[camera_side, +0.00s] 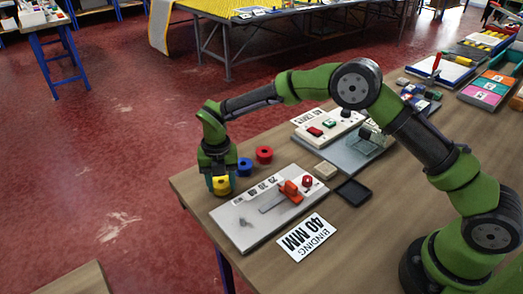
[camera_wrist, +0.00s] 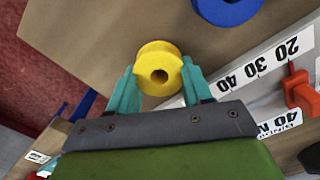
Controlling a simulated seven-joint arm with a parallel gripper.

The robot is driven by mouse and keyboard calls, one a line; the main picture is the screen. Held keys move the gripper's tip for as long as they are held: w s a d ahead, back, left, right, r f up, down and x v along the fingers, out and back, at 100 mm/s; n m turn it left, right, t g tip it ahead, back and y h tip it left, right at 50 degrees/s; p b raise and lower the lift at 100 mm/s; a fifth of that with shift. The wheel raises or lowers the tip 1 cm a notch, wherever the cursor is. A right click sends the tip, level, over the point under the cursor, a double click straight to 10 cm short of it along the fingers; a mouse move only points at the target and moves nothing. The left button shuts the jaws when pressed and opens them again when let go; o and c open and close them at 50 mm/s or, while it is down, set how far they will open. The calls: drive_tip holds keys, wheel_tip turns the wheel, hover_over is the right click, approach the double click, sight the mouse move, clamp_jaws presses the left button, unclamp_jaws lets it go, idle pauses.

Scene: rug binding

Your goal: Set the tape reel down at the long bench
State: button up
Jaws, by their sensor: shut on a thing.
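The yellow tape reel (camera_side: 221,186) is at the left corner of the wooden bench (camera_side: 385,215), beside a white board. My gripper (camera_side: 218,177) points down over it. In the wrist view the yellow reel (camera_wrist: 158,62) sits between the teal fingers of my gripper (camera_wrist: 160,74), which are shut on it, with its round hole facing the camera. I cannot tell whether the reel touches the bench top. Several benches show, and I cannot tell for sure which is the long bench; a long table with a yellow cover (camera_side: 285,12) stands at the back.
Blue (camera_side: 244,167) and red (camera_side: 264,154) reels stand close behind the yellow one. The white board (camera_side: 248,220) carries numbers and an orange slider (camera_side: 291,191). A "40 MM binding" card (camera_side: 306,238) lies in front. Red floor (camera_side: 100,170) is open to the left.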

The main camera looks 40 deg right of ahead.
drive_tip(key=o, duration=1)
drive_tip(key=shift+f, duration=0.15)
drive_tip(key=shift+o, duration=0.2)
